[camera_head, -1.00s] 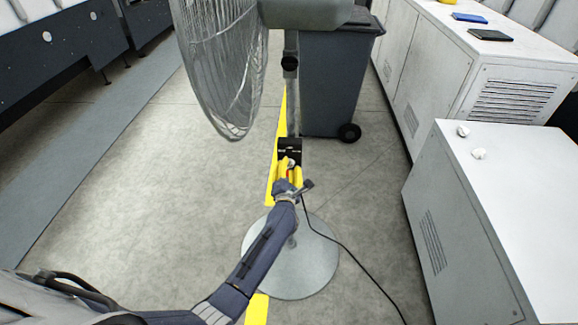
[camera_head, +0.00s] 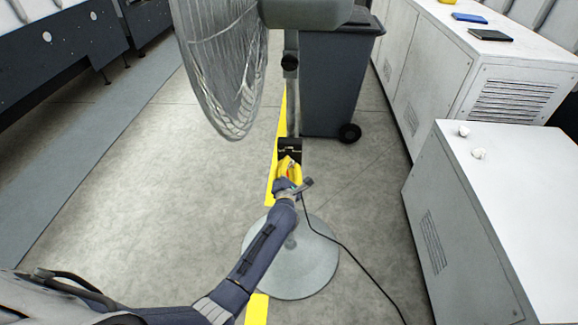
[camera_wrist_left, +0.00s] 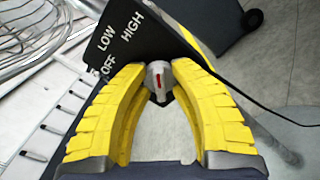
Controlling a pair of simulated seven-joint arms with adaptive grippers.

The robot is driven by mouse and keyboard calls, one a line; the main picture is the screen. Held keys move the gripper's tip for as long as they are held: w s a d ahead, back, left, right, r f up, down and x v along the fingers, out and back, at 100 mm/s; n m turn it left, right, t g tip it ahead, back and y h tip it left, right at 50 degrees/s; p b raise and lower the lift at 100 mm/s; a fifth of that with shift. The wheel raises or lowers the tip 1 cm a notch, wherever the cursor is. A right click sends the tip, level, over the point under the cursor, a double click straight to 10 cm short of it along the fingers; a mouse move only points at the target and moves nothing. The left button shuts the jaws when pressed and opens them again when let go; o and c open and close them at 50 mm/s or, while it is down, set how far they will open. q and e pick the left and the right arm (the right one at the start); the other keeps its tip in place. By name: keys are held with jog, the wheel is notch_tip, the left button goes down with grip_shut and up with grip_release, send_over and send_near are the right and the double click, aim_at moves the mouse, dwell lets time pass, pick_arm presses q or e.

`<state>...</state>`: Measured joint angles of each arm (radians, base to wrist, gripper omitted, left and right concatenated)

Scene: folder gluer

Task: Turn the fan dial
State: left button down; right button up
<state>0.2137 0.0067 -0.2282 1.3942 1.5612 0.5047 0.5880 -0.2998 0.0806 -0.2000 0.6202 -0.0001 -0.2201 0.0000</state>
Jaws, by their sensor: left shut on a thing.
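The fan (camera_head: 222,60) stands upright on a pole with a round grey base (camera_head: 305,262). Its black control box (camera_head: 290,146) sits on the pole. In the left wrist view, the control box (camera_wrist_left: 125,38) carries white words OFF, LOW and HIGH. The grey dial (camera_wrist_left: 158,80) has a red mark and sits between the yellow fingertips. My left gripper (camera_head: 289,163) is at the front of the box, and it also shows in the left wrist view (camera_wrist_left: 158,72), shut on the dial. The fingers hide part of the dial. My right gripper is not in view.
A dark wheeled bin (camera_head: 335,80) stands behind the fan. White cabinets (camera_head: 470,200) line the right side, with small white pieces on the nearest top. A black cable (camera_head: 350,252) runs over the floor. The floor left of the fan is clear.

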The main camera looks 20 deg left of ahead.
pick_arm(q)
jog(key=n, duration=0.9)
jog(key=shift+n, duration=0.3)
jog(key=n, duration=0.4)
jog(key=shift+n, duration=2.1)
jog(key=c, duration=1.5)
grip_release()
